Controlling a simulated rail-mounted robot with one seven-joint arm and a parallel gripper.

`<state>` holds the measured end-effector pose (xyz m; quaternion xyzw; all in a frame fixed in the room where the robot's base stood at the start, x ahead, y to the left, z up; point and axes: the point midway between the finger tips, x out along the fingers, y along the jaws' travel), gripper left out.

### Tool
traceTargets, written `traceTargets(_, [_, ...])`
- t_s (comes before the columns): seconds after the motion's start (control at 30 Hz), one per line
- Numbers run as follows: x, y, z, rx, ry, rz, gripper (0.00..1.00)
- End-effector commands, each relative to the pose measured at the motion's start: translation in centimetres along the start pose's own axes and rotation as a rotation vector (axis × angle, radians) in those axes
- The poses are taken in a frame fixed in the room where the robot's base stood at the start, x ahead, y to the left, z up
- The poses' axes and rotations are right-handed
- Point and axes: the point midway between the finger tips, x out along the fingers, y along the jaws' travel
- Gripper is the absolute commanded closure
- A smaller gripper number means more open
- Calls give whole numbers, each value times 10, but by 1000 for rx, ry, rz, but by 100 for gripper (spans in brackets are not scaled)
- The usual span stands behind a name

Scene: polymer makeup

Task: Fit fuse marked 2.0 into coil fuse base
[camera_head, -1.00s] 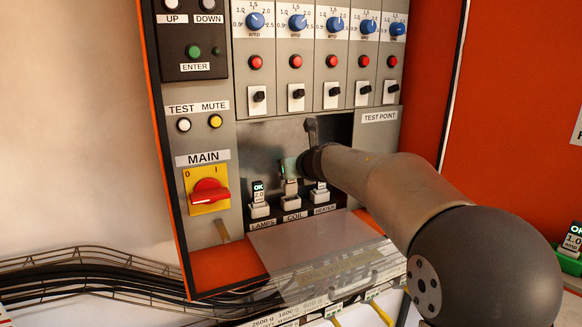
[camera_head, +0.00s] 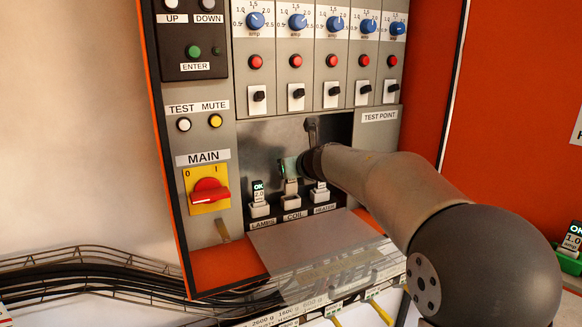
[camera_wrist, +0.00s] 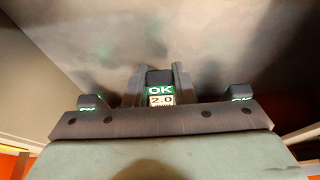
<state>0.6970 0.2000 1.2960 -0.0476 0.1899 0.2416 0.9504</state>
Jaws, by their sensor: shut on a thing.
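A dark fuse with a green OK and a white 2.0 label (camera_wrist: 160,96) is between the two fingers of my gripper (camera_wrist: 161,84) in the wrist view. My gripper is shut on it. In the head view my gripper (camera_head: 291,176) is at the panel recess, with the fuse directly above the coil fuse base (camera_head: 292,203). The coil base is the middle of three white bases. The fuse looks upright and in line with this base. I cannot tell how deep it sits, as the contact is small and partly hidden.
The lamps base (camera_head: 260,210) at the left holds a fuse (camera_head: 258,190) showing OK. A clear cover (camera_head: 315,245) lies folded down in front. A green tray (camera_head: 569,262) with a fuse is far right.

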Motion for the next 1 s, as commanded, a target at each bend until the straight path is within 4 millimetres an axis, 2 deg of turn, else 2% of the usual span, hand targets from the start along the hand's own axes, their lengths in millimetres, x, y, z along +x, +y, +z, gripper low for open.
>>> traceTargets(0.43, [0, 0, -1, 0, 0, 0, 100])
traceTargets(1.0, [6, 0, -14, 0, 0, 0, 100])
